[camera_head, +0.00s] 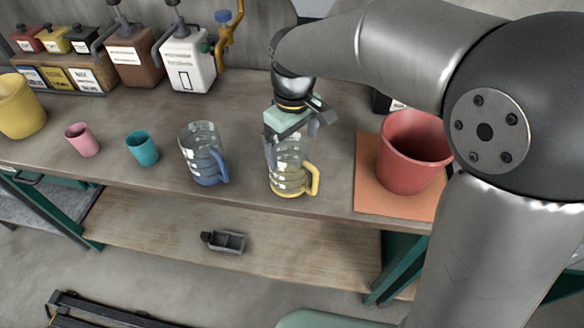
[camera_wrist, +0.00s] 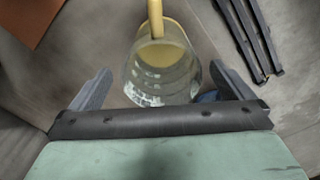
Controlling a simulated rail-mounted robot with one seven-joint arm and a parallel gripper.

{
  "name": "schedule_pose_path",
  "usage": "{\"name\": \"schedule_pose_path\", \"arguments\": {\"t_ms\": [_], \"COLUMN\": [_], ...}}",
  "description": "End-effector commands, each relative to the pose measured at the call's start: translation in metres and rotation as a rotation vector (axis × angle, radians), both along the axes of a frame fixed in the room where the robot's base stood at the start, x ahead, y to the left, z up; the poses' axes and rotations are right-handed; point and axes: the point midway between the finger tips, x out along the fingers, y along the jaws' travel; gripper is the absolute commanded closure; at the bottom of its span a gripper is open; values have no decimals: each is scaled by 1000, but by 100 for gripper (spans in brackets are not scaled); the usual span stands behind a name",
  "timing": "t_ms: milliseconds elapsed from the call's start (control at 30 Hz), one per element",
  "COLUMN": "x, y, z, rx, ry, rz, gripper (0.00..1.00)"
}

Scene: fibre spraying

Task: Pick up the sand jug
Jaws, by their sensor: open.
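A clear jug with a yellow handle and yellowish base (camera_head: 289,182), which I take to be the sand jug, stands upright near the table's front edge. Its handle points right in the head view. My gripper (camera_head: 294,138) is over its upper part, pointing down and open. In the wrist view, the jug (camera_wrist: 160,84) lies between the two grey fingers of my gripper (camera_wrist: 160,72), with its yellow handle towards the top. The fingers look apart from its walls. The gripper hides part of the jug's rim in the head view.
A clear jug with a blue handle (camera_head: 203,158) stands left of it, then a teal cup (camera_head: 142,149) and a pink cup (camera_head: 82,140). A red bucket (camera_head: 411,155) stands on an orange mat (camera_head: 375,196) to the right. Pump dispensers (camera_head: 187,62) stand at the back.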

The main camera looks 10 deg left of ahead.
Motion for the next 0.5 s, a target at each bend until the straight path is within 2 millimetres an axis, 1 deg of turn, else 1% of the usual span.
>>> {"name": "schedule_pose_path", "arguments": {"t_ms": [167,267,400,500], "x": [0,0,1,1], "y": [1,2,3,3], "z": [-10,-23,-45,-55], "rx": [0,-2,-2,0], "ry": [1,4,4,1], "rz": [0,1,0,0], "gripper": [0,0,0,0]}}
